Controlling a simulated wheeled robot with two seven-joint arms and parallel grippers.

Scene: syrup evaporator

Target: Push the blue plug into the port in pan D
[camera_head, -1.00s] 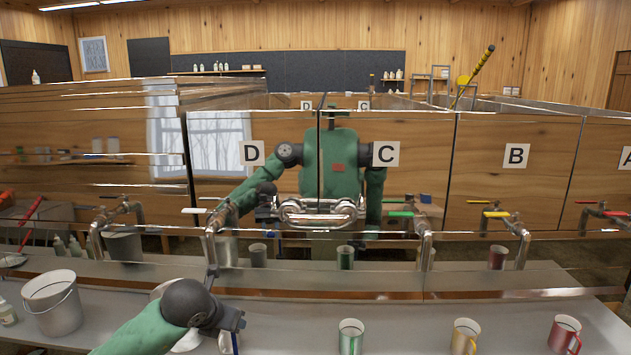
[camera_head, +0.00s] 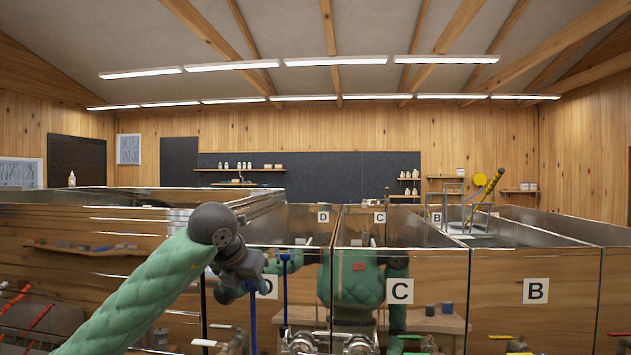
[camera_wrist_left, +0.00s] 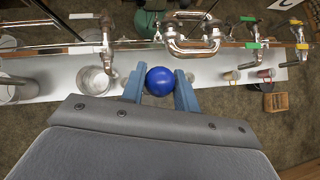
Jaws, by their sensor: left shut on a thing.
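My left gripper (camera_head: 252,276) is raised in front of pan D (camera_head: 305,228) and partly covers the pan's front D label (camera_head: 268,287). It is shut on the blue plug (camera_head: 253,310), which shows as a thin blue rod hanging upright below it. In the left wrist view, the plug's round blue head (camera_wrist_left: 160,81) sits between the two blue fingers (camera_wrist_left: 158,88). The plug looks apart from the pan. The shiny front of pan D mirrors my arm and the plug. I cannot make out the port. My right gripper is out of view.
Pan C (camera_head: 365,275) and pan B (camera_head: 535,265) continue to the right. Chrome pipes (camera_head: 330,342) and coloured-handled taps run along the pan fronts. In the left wrist view, a bucket (camera_wrist_left: 94,80) and mugs (camera_wrist_left: 265,74) stand on the counter below.

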